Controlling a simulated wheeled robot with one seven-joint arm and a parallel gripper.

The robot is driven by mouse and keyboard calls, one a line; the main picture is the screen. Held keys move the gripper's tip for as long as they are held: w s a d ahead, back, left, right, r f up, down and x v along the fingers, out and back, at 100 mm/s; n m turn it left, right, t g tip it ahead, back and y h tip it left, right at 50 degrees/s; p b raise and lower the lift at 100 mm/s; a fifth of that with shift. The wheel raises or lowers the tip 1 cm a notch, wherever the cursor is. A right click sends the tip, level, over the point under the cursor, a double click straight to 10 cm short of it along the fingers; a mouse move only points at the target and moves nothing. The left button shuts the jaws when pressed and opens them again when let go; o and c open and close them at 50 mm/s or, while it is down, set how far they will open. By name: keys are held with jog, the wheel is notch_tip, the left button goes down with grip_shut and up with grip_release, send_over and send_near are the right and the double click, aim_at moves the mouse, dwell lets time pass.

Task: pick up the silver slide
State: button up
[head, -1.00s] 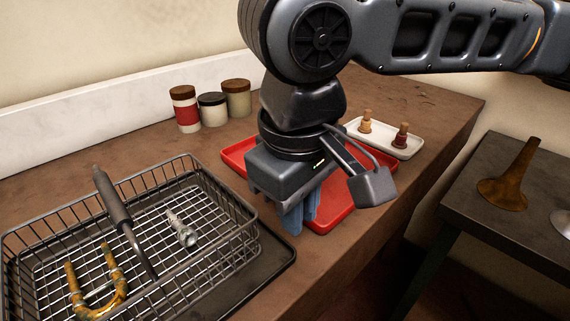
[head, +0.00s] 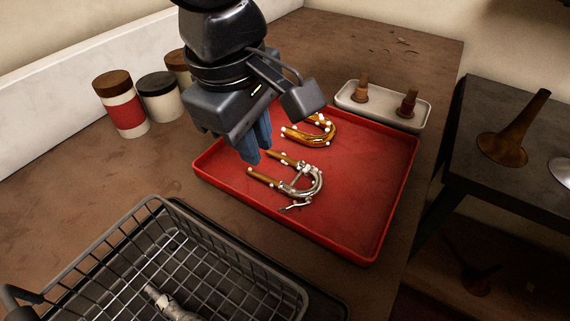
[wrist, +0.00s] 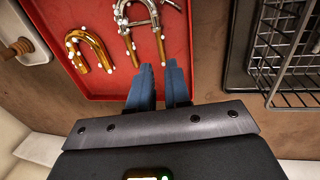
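The silver slide (head: 314,190), a U-shaped tube with brass-coloured leg ends and small white balls, lies in the red tray (head: 360,222). It also shows at the top of the wrist view (wrist: 153,13), partly cut off by the frame. A brass slide (head: 328,134) lies behind it in the same tray. My gripper (head: 258,156) hangs above the tray's left part, beside the silver slide's leg ends and apart from it.
A wire basket (head: 235,235) on a dark tray stands in front, holding a silvery piece (head: 172,306). Jars (head: 121,105) stand at the back left. A dark side table (head: 470,140) holds a brass cone.

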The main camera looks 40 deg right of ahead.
aim_at(268, 179)
jog(key=shift+s+d+f, duration=0.1)
jog(key=shift+d+f, duration=0.1)
jog(key=shift+f, duration=0.95)
jog(key=shift+w+d+f, duration=0.1)
jog(key=shift+d+f, duration=0.15)
jog(key=shift+f, duration=0.85)
jog(key=shift+s+d+f, duration=0.1)
jog(key=shift+d+f, duration=0.1)
jog(key=shift+f, duration=0.95)
grip_shut()
